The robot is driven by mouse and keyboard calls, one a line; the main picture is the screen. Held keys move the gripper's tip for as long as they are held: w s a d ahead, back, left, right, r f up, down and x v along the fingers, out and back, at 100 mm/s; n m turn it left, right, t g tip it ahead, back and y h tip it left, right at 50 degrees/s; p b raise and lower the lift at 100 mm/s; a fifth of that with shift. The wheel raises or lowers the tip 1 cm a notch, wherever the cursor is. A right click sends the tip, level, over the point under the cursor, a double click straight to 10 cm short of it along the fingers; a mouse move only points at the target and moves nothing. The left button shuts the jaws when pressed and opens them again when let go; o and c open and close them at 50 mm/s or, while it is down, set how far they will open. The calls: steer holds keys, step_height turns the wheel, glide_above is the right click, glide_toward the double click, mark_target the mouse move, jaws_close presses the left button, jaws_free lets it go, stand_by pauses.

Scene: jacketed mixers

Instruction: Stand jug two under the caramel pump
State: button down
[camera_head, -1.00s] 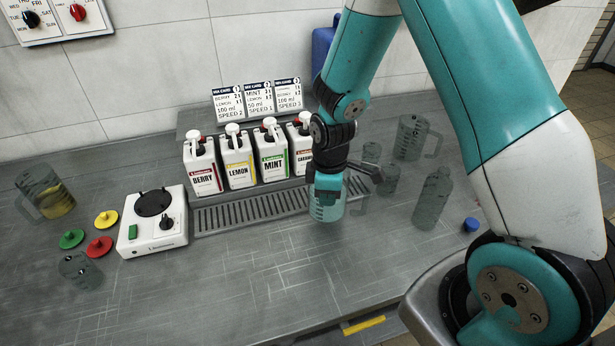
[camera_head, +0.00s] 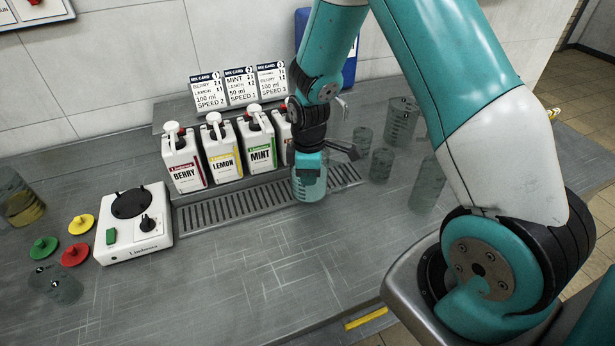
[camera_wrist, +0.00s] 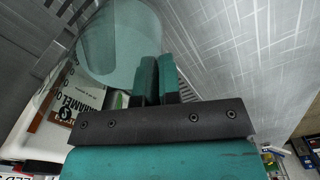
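A clear jug (camera_head: 309,188), its number not readable, is at my gripper (camera_head: 308,160), in front of the drip tray's right part. In the wrist view the jug (camera_wrist: 115,40) is at the upper left, against my gripper's two teal fingers (camera_wrist: 157,78). The fingers are close together and appear shut on the jug; the exact grip is hidden. The caramel bottle (camera_head: 283,133) stands behind and left of the jug, partly covered by my arm. Its label reads CARAMEL in the wrist view (camera_wrist: 72,108). I cannot tell whether the jug's base touches the tray.
Berry (camera_head: 184,163), lemon (camera_head: 223,150) and mint (camera_head: 260,143) bottles stand left along the drip tray (camera_head: 235,205). A white mixer (camera_head: 133,235) and coloured lids are farther left. Clear vessels (camera_head: 400,125) crowd the right.

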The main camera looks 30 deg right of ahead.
steer(key=shift+f, duration=0.1)
steer(key=c, duration=1.3)
jaws_free()
step_height(320, 180, up, 13)
steer(key=b, duration=0.2)
steer(key=s+a+r+m+y, duration=0.1)
steer(key=s+a+r, duration=0.2)
steer(key=s+a, duration=0.2)
steer(key=s+a+r+m+y, duration=0.1)
steer(key=s+a+r, duration=0.2)
steer(key=s, duration=0.6)
steer(key=s+a+r+m+y, duration=0.2)
steer(key=s+a+r, duration=0.2)
steer(key=s+a, duration=0.4)
steer(key=shift+a, duration=0.1)
